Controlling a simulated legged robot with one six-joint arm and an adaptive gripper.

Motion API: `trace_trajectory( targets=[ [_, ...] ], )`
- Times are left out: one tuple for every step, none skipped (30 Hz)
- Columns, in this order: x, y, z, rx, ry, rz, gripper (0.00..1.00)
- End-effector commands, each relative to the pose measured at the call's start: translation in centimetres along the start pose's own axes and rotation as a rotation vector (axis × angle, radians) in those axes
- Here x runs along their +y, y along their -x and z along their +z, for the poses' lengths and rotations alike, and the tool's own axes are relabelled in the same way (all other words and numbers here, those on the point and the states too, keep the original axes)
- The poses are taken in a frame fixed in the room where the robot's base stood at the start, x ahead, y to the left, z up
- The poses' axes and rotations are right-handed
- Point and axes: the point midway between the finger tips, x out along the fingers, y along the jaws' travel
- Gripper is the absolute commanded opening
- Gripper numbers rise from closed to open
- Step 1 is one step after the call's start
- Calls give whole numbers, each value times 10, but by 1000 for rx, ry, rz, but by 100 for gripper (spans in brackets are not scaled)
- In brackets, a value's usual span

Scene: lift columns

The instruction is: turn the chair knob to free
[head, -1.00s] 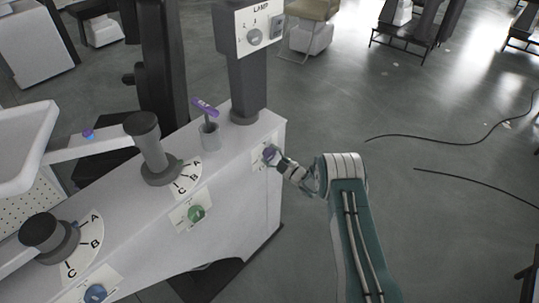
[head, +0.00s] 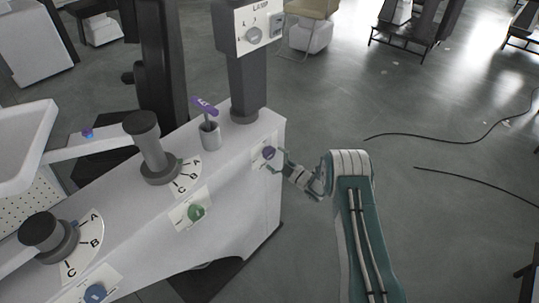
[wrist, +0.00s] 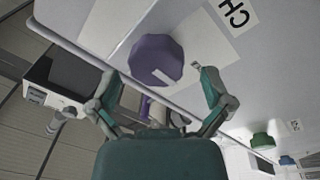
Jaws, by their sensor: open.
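The chair knob is the purple knob (head: 268,153) on the right end of the white console (head: 235,200). In the wrist view the purple knob (wrist: 157,60) is faceted, with a white mark on its lower part, on a white plate with a label of which "CH" is readable. My gripper (head: 278,162) is open, just right of the knob in the head view. In the wrist view my gripper's (wrist: 154,72) fingers are spread on either side of the knob, with gaps visible. The plate's other markings cannot be read.
A green knob (head: 196,212) and a blue knob (head: 95,293) sit further along the console. Two dark levers with A, B, C dials, a grey cup (head: 210,137) holding a purple item, and a lamp post (head: 247,85) stand on top.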

Motion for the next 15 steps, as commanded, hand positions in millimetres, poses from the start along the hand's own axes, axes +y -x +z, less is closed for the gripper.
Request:
trace_trajectory(
  targets=[
    [1, 12, 1, -3, -1, 2, 100],
    [1, 18, 1, -4, -2, 1, 100],
    [1, 27, 1, -4, -2, 1, 100],
    [1, 33, 1, -4, -2, 2, 100],
    [0, 40, 1, -4, -2, 1, 100],
    [0, 48, 2, -5, -2, 1, 100],
    [0, 54, 2, -4, -2, 1, 100],
    [0, 60, 2, -4, -2, 1, 100],
    [0, 67, 1, -4, -1, 0, 100],
    [0, 72, 2, -4, -2, 0, 100],
    [0, 76, 2, -3, -1, 0, 100],
    [0, 81, 2, -3, -1, 0, 100],
    [-1, 84, 2, -4, 0, -1, 100],
    [-1, 87, 2, -3, 0, -1, 100],
    [-1, 89, 1, -3, 0, -2, 100]
  ],
)
